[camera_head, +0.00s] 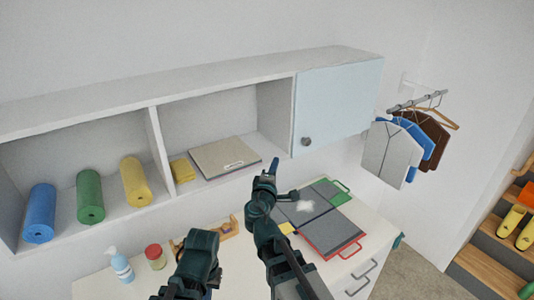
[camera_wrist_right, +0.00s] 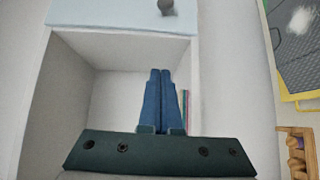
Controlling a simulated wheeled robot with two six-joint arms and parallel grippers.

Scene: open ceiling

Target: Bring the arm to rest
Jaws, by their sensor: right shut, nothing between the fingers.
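My right gripper (camera_head: 273,163) is raised in front of the wall shelf, below the blue cupboard door, and its arm rises from the bottom of the head view. In the right wrist view its two blue fingers (camera_wrist_right: 160,74) lie together, shut and empty, in front of an open shelf compartment (camera_wrist_right: 95,65). Part of my left arm (camera_head: 197,255) shows at the bottom of the head view. My left gripper cannot be made out.
The wall shelf (camera_head: 150,118) holds rolled mats and a flat box (camera_head: 225,155). The counter (camera_head: 240,268) below carries a bottle (camera_head: 120,265), a jar (camera_head: 155,257) and grey panels with coloured handles (camera_head: 330,228). Clothes (camera_head: 390,152) hang at the right.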

